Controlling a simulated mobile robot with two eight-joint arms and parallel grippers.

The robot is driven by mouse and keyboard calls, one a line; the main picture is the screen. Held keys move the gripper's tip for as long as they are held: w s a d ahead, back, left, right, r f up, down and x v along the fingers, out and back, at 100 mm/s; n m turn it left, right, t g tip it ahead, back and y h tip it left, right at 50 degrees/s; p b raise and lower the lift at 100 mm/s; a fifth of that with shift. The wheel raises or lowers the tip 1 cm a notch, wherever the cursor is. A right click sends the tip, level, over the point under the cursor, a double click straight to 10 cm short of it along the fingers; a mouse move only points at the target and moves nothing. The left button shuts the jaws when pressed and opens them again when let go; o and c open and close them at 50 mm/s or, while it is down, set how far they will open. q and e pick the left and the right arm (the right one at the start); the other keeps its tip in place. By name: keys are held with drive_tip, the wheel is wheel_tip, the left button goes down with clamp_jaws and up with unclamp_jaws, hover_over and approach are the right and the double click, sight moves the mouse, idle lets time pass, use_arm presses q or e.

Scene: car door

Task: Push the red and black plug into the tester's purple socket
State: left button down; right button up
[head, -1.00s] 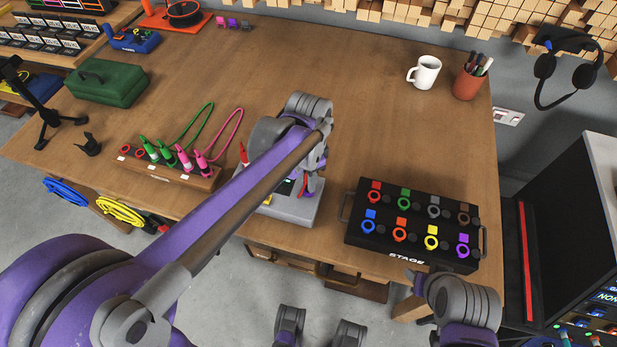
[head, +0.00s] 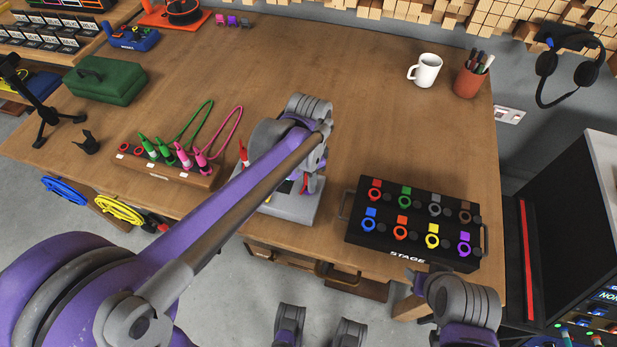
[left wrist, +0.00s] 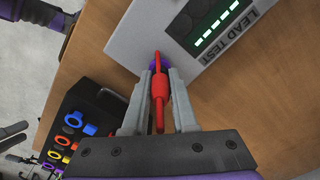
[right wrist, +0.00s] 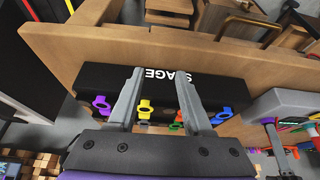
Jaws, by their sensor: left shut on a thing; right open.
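In the left wrist view my left gripper (left wrist: 160,80) is shut on the red plug (left wrist: 160,88). Little black shows on the plug. Its tip points at the tester's purple socket (left wrist: 158,63) and overlaps it; how deep it sits I cannot tell. My right gripper (right wrist: 161,75) is open and empty near the black stage box.
The black stage box (head: 400,252) with coloured rings stands right of the tester. A wooden lead holder (head: 190,179) with green and pink plugs stands left. A white mug (head: 427,70) and pen cup (head: 470,84) are at the back. The table's middle is clear.

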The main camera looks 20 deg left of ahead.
use_arm(q)
drive_tip(key=c, duration=0.6)
unclamp_jaws()
wheel_tip(320, 180, up, 11)
drive_tip(key=shift+f+p, duration=0.15)
drive_tip(key=shift+p, duration=0.65)
drive_tip(key=shift+s+a, duration=0.2)
drive_tip(key=shift+s, duration=0.15)
drive_tip(key=s+a+f+n+t+p, duration=0.1)
drive_tip(key=s+a+n+p, duration=0.1)
drive_tip(key=s+n, duration=0.1)
drive_tip(key=s+a+n+t+p, duration=0.2)
drive_tip(key=s+n, duration=0.1)
drive_tip(key=s, duration=0.3)
drive_tip(key=s+a+f+n+t+p, duration=0.1)
drive_tip(key=s+a+n+t+p, duration=0.1)
drive_tip(key=s+n+p, duration=0.1)
drive_tip(key=shift+s+a+f, duration=0.1)
drive_tip(key=shift+s+f, duration=0.25)
drive_tip(key=shift+s, duration=0.35)
